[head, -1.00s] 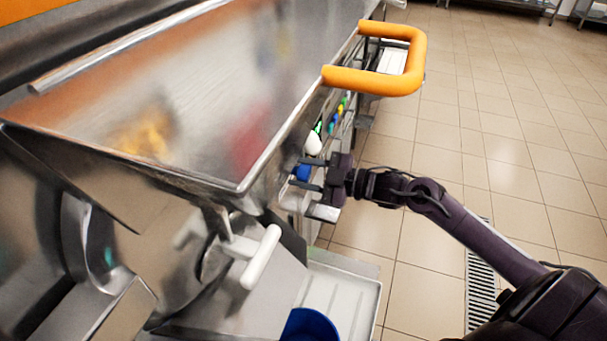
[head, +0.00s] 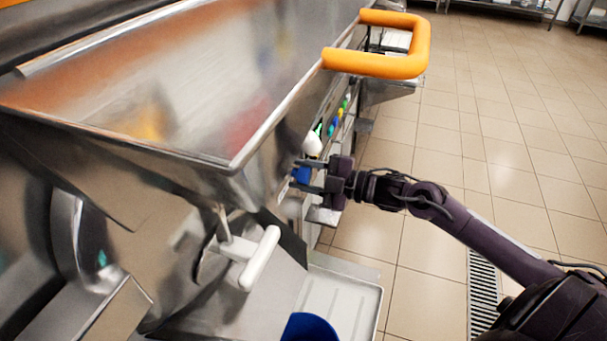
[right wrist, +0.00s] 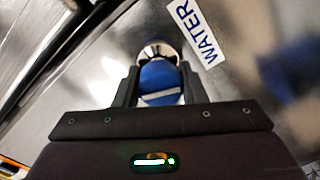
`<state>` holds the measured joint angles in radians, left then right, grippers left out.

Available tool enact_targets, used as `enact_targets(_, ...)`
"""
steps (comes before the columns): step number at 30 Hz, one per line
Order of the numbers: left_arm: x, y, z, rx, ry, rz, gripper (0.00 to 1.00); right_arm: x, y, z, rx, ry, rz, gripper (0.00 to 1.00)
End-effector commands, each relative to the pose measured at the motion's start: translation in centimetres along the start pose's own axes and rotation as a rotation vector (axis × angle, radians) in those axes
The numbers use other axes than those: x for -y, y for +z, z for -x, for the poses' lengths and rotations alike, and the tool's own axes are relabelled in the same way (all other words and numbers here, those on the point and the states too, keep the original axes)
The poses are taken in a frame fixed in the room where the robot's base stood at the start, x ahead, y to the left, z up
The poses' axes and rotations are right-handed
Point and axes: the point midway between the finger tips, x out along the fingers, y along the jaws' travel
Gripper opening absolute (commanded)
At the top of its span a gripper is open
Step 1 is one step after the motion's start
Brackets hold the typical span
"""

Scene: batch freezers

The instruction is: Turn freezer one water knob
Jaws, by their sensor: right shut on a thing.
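The blue water knob (right wrist: 160,82) is on the metal freezer front in the right wrist view, beside a white label reading WATER (right wrist: 198,30). It also shows as a small blue patch in the head view (head: 301,174). My right gripper (right wrist: 158,90) is shut on the knob, with one dark finger on each side of it. In the head view my right gripper (head: 310,178) reaches in from the right to the freezer's front panel. My left gripper is not in view.
An orange handle (head: 385,66) juts out from the freezer beyond my gripper. A white-handled lever (head: 260,258) and a white drip tray (head: 345,300) with a blue container (head: 309,328) are nearer. Tiled floor (head: 490,130) lies open to the right.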

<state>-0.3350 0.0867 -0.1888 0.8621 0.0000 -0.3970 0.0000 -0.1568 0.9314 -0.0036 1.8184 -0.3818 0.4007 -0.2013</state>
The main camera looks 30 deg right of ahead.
Motion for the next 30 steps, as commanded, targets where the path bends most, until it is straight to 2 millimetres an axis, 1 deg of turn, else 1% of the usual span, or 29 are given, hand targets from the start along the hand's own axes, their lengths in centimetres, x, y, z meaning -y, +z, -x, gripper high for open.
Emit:
enact_targets(3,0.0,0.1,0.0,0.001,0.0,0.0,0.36,0.2,0.0,0.0,0.0,-0.004,-0.003,0.15)
enact_targets(4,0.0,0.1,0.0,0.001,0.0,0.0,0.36,0.2,0.0,0.0,0.0,-0.004,-0.003,0.4)
enact_targets(8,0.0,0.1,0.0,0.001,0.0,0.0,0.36,0.2,0.0,0.0,0.0,-0.003,-0.003,0.57)
enact_targets(9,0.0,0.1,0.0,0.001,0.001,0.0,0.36,0.1,0.0,0.0,0.0,-0.003,-0.003,0.59)
enact_targets(16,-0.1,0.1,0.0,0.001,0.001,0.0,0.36,0.1,0.0,0.0,0.0,-0.002,-0.003,0.59)
enact_targets(20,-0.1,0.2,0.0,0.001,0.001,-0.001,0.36,0.2,0.1,0.6,0.002,-0.003,-0.004,0.59)
enact_targets(23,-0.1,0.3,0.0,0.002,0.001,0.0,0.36,0.2,0.1,1.5,0.002,-0.004,-0.004,0.59)
enact_targets(30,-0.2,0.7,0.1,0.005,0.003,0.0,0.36,0.2,0.1,4.8,0.003,-0.004,-0.005,0.59)
